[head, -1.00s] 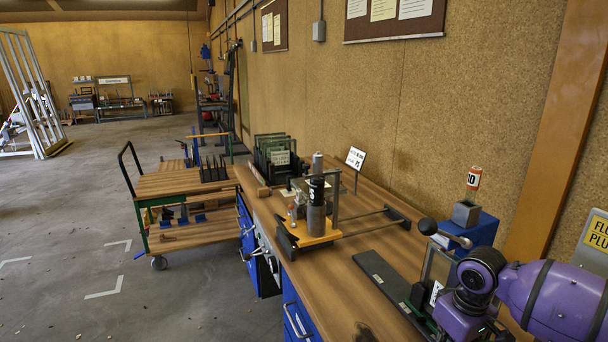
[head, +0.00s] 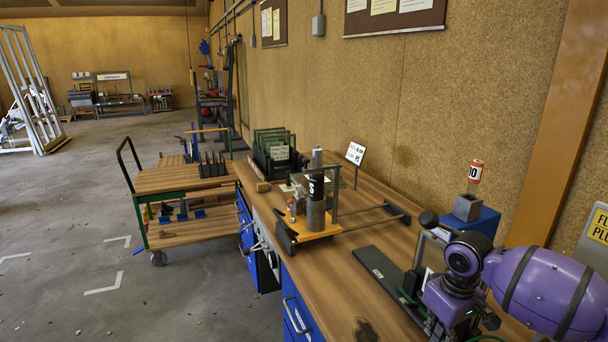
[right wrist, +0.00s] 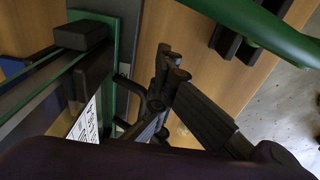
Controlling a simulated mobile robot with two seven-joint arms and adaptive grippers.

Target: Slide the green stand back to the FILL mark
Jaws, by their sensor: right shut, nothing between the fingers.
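The green stand (head: 407,297) is at the near end of the dark flat rail (head: 372,268) on the bench, mostly hidden by my right arm in the head view. In the right wrist view its green edge (right wrist: 130,42) and a black block show at the left, with a white label below. My right gripper (right wrist: 174,65) is shut and empty, to the right of the green stand, with a gap seen between them. Its fingers are hidden or unclear in the head view. No FILL mark can be read. My left gripper is out of view.
A wooden fixture with a dark cylinder (head: 316,213) stands further back on the bench. A blue box (head: 475,220) with an orange-topped can is by the wall. A green-framed cart (head: 180,182) stands beyond the bench at the left.

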